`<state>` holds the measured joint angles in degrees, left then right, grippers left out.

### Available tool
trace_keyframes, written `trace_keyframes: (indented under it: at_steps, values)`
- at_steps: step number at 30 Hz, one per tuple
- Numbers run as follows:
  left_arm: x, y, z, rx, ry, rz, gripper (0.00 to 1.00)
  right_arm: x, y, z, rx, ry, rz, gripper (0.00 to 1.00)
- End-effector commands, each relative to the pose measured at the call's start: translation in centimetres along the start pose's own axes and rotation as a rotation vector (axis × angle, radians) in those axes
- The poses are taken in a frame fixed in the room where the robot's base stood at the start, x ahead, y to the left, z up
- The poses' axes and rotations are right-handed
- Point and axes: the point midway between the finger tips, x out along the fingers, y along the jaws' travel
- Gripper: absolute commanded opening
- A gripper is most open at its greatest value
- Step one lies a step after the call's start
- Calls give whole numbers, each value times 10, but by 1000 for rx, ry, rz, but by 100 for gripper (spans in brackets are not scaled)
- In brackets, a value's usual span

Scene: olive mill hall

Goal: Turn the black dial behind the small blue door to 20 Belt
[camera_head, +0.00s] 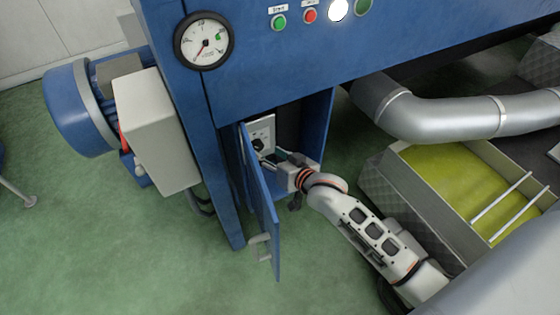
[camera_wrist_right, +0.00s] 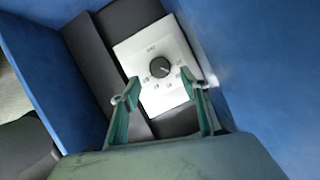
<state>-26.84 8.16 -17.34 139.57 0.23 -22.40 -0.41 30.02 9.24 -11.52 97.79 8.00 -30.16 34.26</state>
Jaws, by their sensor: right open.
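The small blue door (camera_head: 263,205) stands open, with a grey handle on its outer face. Behind it, inside the compartment, is a pale dial plate (camera_wrist_right: 165,62) with the black dial (camera_wrist_right: 160,67) at its middle. The dial also shows in the head view (camera_head: 258,145). The numbers around it are too small to read, and I cannot tell which mark it points at. My right gripper (camera_head: 272,160) reaches into the compartment. In the right wrist view its green fingers (camera_wrist_right: 164,97) are apart, empty, and short of the dial. My left gripper is not in view.
The blue machine wall (camera_wrist_right: 250,60) is close on the right in the wrist view. A pressure gauge (camera_head: 204,40) and push buttons (camera_head: 279,22) sit above the compartment. A silver pipe (camera_head: 440,115) and a crate with yellow-green contents (camera_head: 395,200) are at the right.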

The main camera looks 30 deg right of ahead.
Motion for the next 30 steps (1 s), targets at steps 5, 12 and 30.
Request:
trace_keyframes:
  at_steps: [5, 12, 30]
  values:
    - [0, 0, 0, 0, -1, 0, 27, -35, 0, 0, -1, 0, 0, 45]
    - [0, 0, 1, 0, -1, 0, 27, -61, 0, 0, 0, 0, 0, 45]
    - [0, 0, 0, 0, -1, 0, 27, -65, 0, 0, 0, 0, 0, 45]
